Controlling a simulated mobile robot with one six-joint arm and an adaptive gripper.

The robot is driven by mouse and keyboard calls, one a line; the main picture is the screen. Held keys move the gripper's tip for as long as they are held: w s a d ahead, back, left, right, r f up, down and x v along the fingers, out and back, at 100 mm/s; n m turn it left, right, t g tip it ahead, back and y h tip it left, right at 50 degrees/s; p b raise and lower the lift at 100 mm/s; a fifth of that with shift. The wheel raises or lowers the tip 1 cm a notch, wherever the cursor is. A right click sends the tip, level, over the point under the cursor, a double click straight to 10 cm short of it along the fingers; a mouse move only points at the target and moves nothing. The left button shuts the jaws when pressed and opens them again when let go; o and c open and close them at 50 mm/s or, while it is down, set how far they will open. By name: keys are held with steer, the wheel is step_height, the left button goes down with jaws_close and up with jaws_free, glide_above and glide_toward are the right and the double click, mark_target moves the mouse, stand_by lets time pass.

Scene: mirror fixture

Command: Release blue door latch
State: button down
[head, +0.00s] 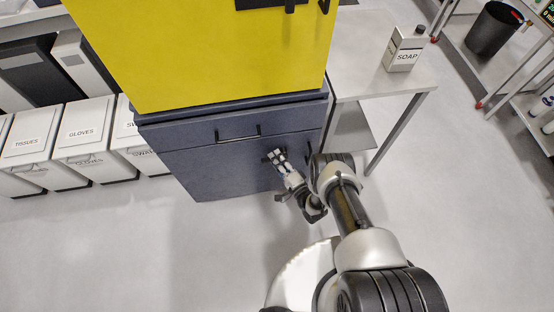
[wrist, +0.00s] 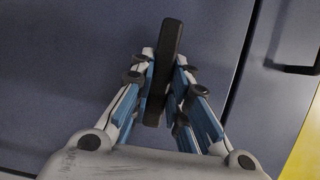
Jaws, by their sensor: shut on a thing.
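The blue door (head: 215,160) is the dark blue front of the lower cabinet, and its face fills most of the wrist view (wrist: 70,60). The latch (wrist: 172,45) is a black elongated bar on that face, standing nearly upright and tilted slightly in the wrist view. My gripper (wrist: 164,68) has its blue-padded fingers on either side of the bar and is shut on it. In the head view my gripper (head: 276,157) reaches the right part of the door and mostly hides the latch. The door looks closed.
A yellow panel (head: 205,50) stands above. White labelled bins (head: 85,150) are at left. A side table (head: 390,85) with a soap bottle (head: 404,50) stands at right. The floor (head: 130,245) in front is clear.

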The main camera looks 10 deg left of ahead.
steer(key=shift+r, duration=0.2)
stand_by(0.4)
steer(key=c, duration=1.5)
jaws_free()
steer(key=shift+f, duration=0.1)
